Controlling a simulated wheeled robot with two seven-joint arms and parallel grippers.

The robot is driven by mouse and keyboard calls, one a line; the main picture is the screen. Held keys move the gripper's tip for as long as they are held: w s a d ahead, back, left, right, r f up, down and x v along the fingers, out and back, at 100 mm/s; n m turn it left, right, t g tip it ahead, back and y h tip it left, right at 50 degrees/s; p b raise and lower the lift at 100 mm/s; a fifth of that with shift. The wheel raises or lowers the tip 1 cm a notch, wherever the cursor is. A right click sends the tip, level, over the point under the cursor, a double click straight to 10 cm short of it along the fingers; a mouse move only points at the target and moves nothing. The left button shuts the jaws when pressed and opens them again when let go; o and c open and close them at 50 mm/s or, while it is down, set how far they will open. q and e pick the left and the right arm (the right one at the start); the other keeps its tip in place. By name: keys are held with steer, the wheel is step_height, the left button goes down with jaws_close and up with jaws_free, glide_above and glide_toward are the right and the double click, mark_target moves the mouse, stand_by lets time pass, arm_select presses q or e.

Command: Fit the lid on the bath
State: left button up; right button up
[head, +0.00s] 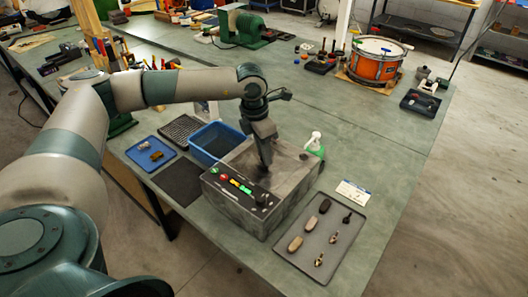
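The bath (268,218) is a grey box near the front of the green bench, with a row of coloured buttons on its sloped front panel. My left gripper (265,163) points down at the top of the bath, over its middle. Its fingertips are small and dark, so I cannot tell whether they are open or shut, or whether they hold anything. The top of the bath (288,172) shows as a grey surface with a dark patch beneath the gripper; I cannot tell whether this is the lid or the open inside. My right gripper is not in view.
A blue basket (207,157), a dark flat mat (178,183) and a blue tray (137,158) lie left of the bath. A grey tray (342,250) with several small parts lies at right. A green-and-white spray bottle (314,145) stands behind, and an orange drum (374,67) farther back.

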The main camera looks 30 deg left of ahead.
arm_select(q)
steer(key=o, duration=0.4)
steer(key=shift+o, duration=0.2)
steer(key=shift+r, duration=0.15)
steer(key=shift+r+b, duration=0.35)
steer(key=shift+r, duration=0.2)
step_height(320, 180, up, 16)
steer(key=s+a+b, duration=0.1)
steer(key=s+b, duration=0.1)
steer(key=b, duration=0.2)
steer(key=shift+s, duration=0.15)
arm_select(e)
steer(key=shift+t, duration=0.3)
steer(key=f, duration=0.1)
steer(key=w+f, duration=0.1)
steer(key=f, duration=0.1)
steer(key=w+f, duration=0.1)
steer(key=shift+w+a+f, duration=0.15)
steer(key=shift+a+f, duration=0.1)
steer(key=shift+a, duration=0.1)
arm_select(q)
steer(key=shift+a, duration=0.1)
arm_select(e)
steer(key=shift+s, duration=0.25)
